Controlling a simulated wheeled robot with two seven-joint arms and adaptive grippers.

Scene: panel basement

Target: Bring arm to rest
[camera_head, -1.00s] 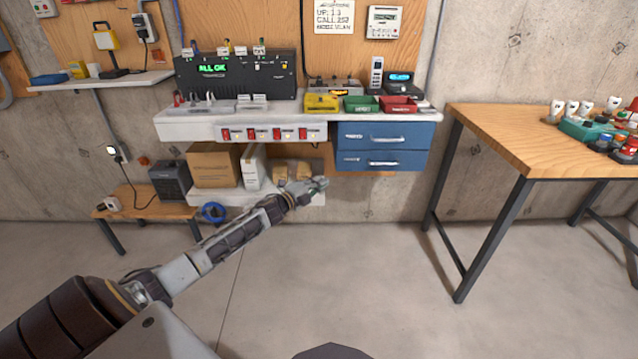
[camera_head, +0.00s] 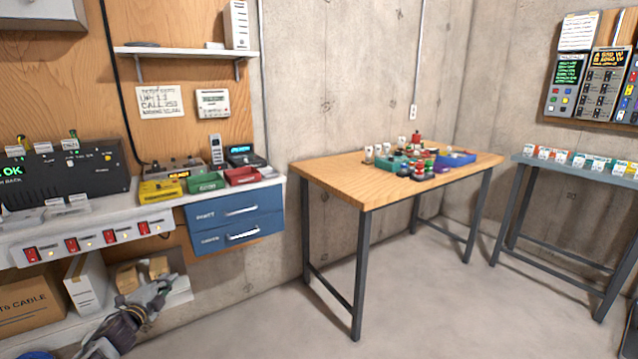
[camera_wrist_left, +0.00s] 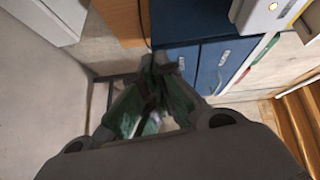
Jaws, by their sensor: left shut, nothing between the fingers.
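My left arm reaches in at the lower left of the head view. My left gripper (camera_head: 163,287) is in front of the low shelf under the workbench, beside the small cardboard boxes. In the left wrist view the left gripper (camera_wrist_left: 160,62) has its fingers together, with nothing between them. The blue drawers (camera_wrist_left: 212,62) show beyond the fingertips there. My right gripper is in neither view.
The workbench (camera_head: 95,228) has a row of red switches and blue drawers (camera_head: 236,222). A wooden table (camera_head: 330,177) with coloured parts stands in the middle, and a grey table (camera_head: 535,166) is at the right. The floor between is clear.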

